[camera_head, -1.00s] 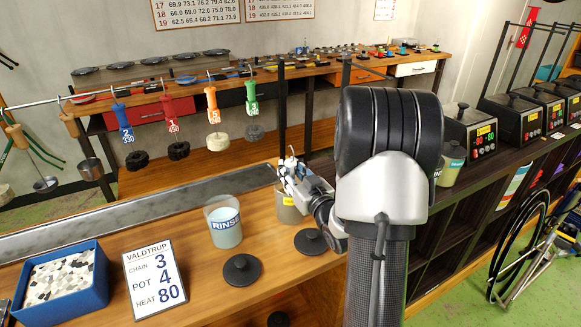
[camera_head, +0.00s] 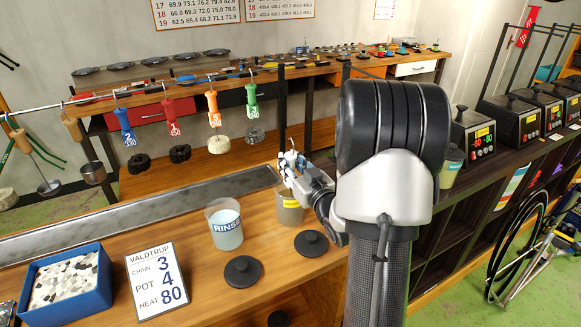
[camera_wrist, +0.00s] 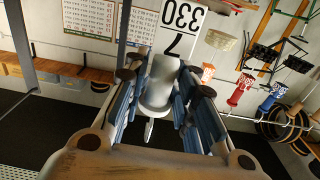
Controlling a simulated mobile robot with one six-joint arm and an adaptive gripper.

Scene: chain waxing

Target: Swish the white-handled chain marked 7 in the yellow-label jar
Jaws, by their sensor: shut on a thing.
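My gripper (camera_head: 289,172) is shut on the white handle (camera_wrist: 162,85), whose tag reads 7 and 330 upside down in the wrist view. The blue-grey finger pads (camera_wrist: 127,105) press on it from both sides. In the head view the gripper is at the mouth of the yellow-label jar (camera_head: 291,217), a translucent pot on the wooden bench. The chain below the handle is hidden, so I cannot tell how deep it hangs in the jar.
The RINSE jar (camera_head: 225,226) stands left of the yellow-label jar. Two black lids (camera_head: 311,243) lie in front. A card (camera_head: 157,279) and a blue tray (camera_head: 100,296) are at left. Other handled chains (camera_head: 214,108) hang on a rail behind. Wax heaters (camera_head: 473,133) stand at right.

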